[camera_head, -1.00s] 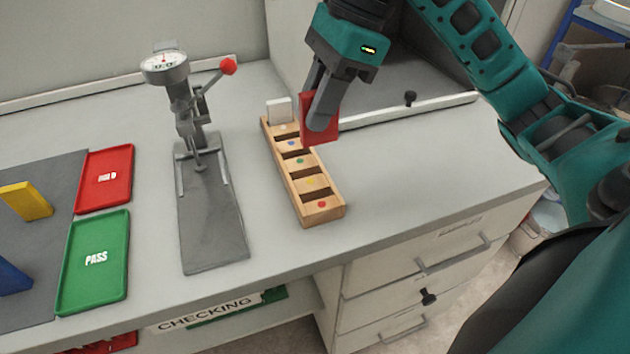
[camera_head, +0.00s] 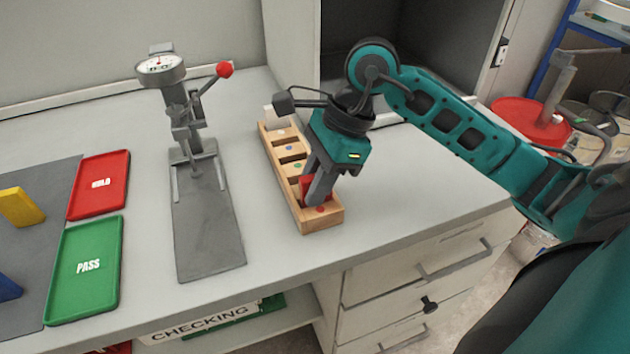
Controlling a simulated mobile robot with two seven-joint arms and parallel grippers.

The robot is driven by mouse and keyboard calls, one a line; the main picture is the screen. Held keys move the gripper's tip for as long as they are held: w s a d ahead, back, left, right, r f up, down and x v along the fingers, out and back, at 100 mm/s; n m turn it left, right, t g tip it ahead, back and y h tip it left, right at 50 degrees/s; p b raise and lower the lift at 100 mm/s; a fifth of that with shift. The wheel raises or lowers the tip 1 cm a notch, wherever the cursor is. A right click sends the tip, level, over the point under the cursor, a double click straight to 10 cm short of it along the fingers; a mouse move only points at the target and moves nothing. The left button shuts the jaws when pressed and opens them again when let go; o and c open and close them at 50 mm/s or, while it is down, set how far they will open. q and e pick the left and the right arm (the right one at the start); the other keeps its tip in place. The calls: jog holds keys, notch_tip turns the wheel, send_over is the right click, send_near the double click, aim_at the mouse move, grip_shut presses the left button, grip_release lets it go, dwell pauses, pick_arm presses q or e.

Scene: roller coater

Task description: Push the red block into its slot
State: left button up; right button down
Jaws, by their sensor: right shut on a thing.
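The red block (camera_head: 306,184) is between the fingers of my right gripper (camera_head: 318,192), which is shut on it. Gripper and block are low over the near end of the wooden slotted rack (camera_head: 305,217), close to the red dot (camera_head: 321,209). The fingers hide much of the block, so I cannot tell how deep it sits in the slot. A white block (camera_head: 282,117) stands in the rack's far slot. The slots with blue and green dots between look empty. My left gripper is not in view.
A gauge press (camera_head: 160,68) with a red-knobbed lever stands left of the rack. Red HOLD (camera_head: 99,186) and green PASS (camera_head: 85,266) trays lie further left. Yellow (camera_head: 22,207) and blue (camera_head: 8,289) blocks are at the left edge. The bench right of the rack is clear.

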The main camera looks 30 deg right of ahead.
jog(key=shift+f, duration=0.1)
jog(key=shift+f+b, duration=0.15)
jog(key=shift+b, duration=0.15)
jog(key=c, duration=1.1)
grip_release()
jog(key=shift+o, duration=0.4)
jog(key=shift+d+r+p, duration=0.1)
jog(key=shift+r+p, duration=0.25)
jog(key=shift+r, duration=0.2)
jog(key=v, duration=1.1)
jog(key=shift+r, duration=0.25)
jog(key=shift+d, duration=0.1)
